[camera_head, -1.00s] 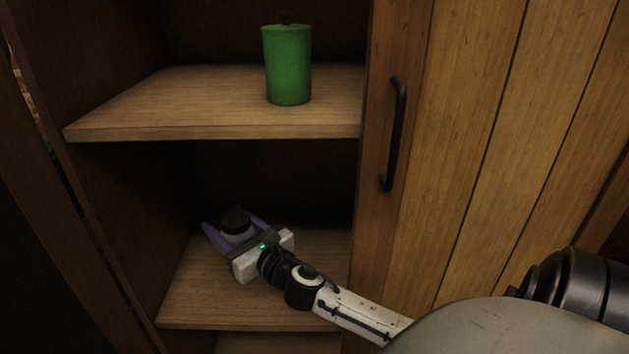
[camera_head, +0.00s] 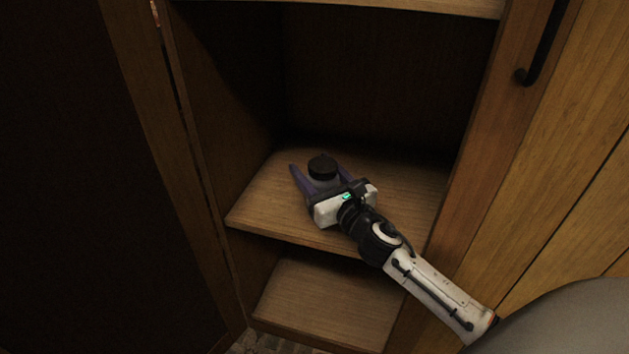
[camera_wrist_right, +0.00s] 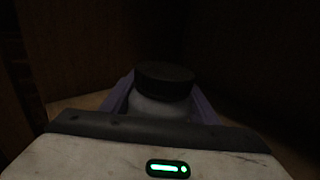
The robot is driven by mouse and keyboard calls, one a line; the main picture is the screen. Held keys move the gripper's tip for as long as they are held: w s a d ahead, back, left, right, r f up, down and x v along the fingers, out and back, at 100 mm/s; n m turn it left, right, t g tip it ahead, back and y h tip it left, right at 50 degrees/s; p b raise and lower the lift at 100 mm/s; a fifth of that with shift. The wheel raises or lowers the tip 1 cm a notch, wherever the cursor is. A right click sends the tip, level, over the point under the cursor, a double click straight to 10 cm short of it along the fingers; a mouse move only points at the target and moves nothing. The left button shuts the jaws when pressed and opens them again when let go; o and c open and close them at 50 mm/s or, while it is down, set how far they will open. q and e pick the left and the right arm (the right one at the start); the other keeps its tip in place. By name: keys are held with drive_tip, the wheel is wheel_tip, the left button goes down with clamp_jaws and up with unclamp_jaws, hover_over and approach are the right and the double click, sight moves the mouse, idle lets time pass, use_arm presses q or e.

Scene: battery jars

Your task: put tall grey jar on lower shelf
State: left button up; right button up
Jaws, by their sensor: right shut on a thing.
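The grey jar (camera_head: 324,184) with a black lid is between the purple fingers of my right gripper (camera_head: 320,176), which is shut on it. In the head view the jar is over the middle shelf board (camera_head: 265,215), inside the cabinet. The gripper body hides its lower part, so I cannot tell whether its base touches the board. In the right wrist view the jar (camera_wrist_right: 160,108) shows its black lid and grey shoulder between the fingers (camera_wrist_right: 162,100). My left gripper is not in view.
A lower board (camera_head: 325,300) lies empty beneath. The upper shelf edge (camera_head: 400,7) is above. A wooden door with a black handle (camera_head: 545,45) is at the right, and a dark panel (camera_head: 80,180) is at the left. The board right of the jar is clear.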

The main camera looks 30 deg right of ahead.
idle(0.3)
drive_tip(key=o, duration=1.3)
drive_tip(key=shift+f, duration=0.3)
drive_tip(key=shift+r, duration=0.25)
drive_tip(key=s, duration=0.8)
drive_tip(key=s+a+p, duration=0.1)
drive_tip(key=s, duration=0.3)
